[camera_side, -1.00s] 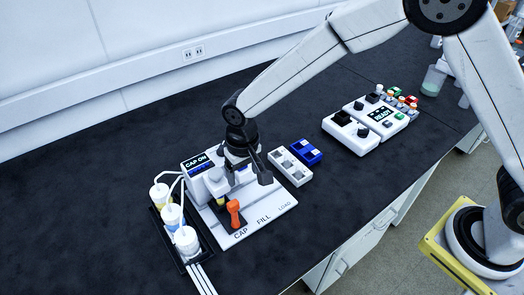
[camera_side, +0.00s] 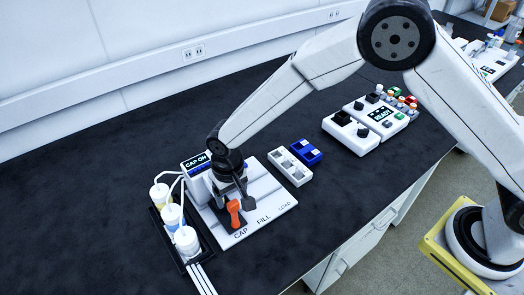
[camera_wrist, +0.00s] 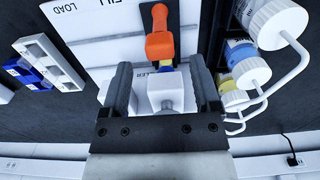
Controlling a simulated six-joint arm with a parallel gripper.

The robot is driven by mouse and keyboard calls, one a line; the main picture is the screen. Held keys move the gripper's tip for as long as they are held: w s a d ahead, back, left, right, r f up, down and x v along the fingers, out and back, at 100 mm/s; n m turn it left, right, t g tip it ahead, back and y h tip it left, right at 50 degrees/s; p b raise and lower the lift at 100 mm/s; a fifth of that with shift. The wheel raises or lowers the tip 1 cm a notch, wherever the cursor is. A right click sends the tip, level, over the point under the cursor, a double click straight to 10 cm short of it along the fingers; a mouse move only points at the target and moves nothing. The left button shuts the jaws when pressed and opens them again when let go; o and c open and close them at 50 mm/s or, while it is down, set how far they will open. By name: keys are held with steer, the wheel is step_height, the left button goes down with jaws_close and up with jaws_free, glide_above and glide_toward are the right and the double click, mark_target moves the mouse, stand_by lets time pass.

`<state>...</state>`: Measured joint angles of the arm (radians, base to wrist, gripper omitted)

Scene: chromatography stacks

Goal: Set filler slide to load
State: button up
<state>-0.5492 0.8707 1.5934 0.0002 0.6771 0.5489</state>
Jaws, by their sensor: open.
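The filler (camera_side: 262,192) is a white plate marked CAP, FILL and LOAD, with a display (camera_side: 196,162) reading CAP ON. Its orange handle (camera_side: 234,208) stands beside the CAP mark, at the far end from LOAD. In the wrist view the orange handle (camera_wrist: 160,40) is just beyond my fingertips. My gripper (camera_side: 236,196) points down over the plate, close behind the orange handle. In the wrist view my gripper (camera_wrist: 160,75) is open. A white block with a grey knob (camera_wrist: 167,90) shows between the fingers, and I cannot tell its distance. Nothing is held.
A black rack with several white-capped, tubed bottles (camera_side: 186,238) stands left of the filler. A grey-white tray (camera_side: 290,167) and a blue rack (camera_side: 307,151) lie to its right. A white console reading READY (camera_side: 365,125) is farther right.

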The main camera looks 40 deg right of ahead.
mark_target(233, 202)
steer(key=shift+f, duration=1.85)
jaws_close()
